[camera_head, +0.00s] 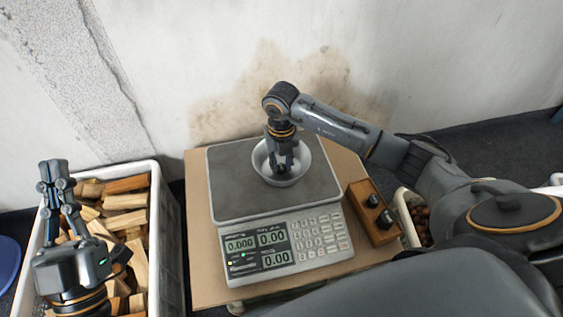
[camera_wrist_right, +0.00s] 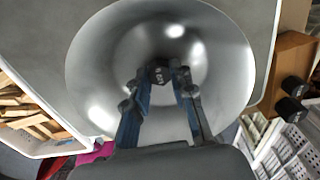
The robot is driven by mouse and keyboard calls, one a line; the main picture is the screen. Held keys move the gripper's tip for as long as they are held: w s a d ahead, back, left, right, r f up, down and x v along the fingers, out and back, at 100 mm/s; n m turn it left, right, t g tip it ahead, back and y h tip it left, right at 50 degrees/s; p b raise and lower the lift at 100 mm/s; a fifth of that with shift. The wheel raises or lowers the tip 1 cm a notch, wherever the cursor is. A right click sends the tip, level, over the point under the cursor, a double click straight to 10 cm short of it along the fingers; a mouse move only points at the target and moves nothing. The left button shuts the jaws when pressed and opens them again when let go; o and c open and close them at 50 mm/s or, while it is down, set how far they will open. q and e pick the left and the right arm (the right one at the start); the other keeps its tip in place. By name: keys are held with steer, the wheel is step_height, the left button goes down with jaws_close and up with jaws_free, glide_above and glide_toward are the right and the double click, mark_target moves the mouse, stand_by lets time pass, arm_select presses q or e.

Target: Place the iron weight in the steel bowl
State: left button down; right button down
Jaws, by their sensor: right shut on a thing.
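The steel bowl (camera_head: 303,163) stands on the plate of the scale (camera_head: 228,180). In the right wrist view the bowl (camera_wrist_right: 95,60) fills the middle, with its inside facing the camera. My right gripper (camera_head: 281,163) reaches down into the bowl. It is shut on the small dark iron weight (camera_wrist_right: 158,74), held between the fingertips over the bowl's middle. Whether the weight touches the bowl's bottom I cannot tell. My left gripper (camera_head: 53,172) is over the crate at the left, away from the bowl; its finger gap is unclear.
The scale's display (camera_head: 258,247) reads 0.000 and 0.00. A wooden holder (camera_head: 368,220) with two dark weights stands right of the scale. A white crate (camera_head: 158,200) of wood pieces is at the left. A basket (camera_head: 405,215) of chestnuts is partly behind my right arm.

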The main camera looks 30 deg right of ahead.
steer(key=c, duration=1.1)
jaws_free()
steer(key=shift+c, duration=0.2)
steer(key=shift+r, duration=0.15)
